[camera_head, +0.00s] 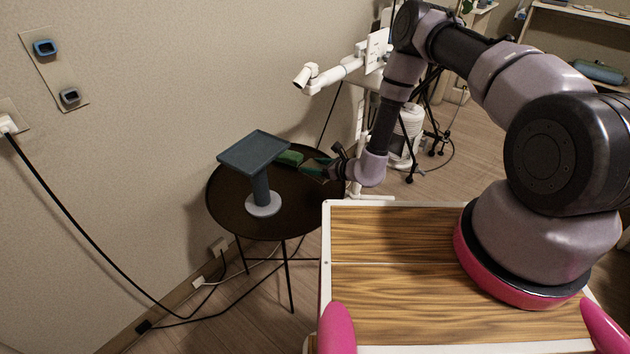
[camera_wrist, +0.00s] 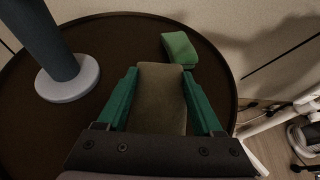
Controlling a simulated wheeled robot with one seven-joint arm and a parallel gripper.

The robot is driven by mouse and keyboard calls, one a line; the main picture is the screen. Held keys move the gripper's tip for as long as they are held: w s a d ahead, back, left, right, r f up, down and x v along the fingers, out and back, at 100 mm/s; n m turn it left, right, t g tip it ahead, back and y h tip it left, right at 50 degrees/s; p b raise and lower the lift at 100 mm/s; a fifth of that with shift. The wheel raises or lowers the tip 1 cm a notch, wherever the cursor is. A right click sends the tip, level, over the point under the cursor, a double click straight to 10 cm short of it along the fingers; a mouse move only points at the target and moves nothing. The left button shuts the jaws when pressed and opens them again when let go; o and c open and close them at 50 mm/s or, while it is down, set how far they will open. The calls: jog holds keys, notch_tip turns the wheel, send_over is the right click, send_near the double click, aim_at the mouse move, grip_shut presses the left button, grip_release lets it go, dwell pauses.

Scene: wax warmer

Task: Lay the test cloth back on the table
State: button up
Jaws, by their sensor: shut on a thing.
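The test cloth (camera_wrist: 160,98) appears as a flat olive-brown pad in the wrist view. My gripper (camera_wrist: 159,73) has its two green fingers along the cloth's left and right sides and is shut on it. In the head view my gripper (camera_head: 312,168) is over the right part of the round dark table (camera_head: 228,206), and the cloth is hard to make out there. The table also fills much of the wrist view (camera_wrist: 60,140). I cannot tell whether the cloth touches the tabletop.
A green block (camera_wrist: 180,48) lies just beyond the cloth; it also shows in the head view (camera_head: 290,157). A blue-grey stand (camera_head: 255,151) with a flat top and white round base (camera_head: 263,205) is left of my gripper. White equipment (camera_head: 340,72) stands behind.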

aim_at(314, 186)
jog(key=shift+f, duration=2.7)
jog(key=shift+f, duration=0.2)
jog(key=o, duration=1.5)
jog(key=shift+r, duration=0.15)
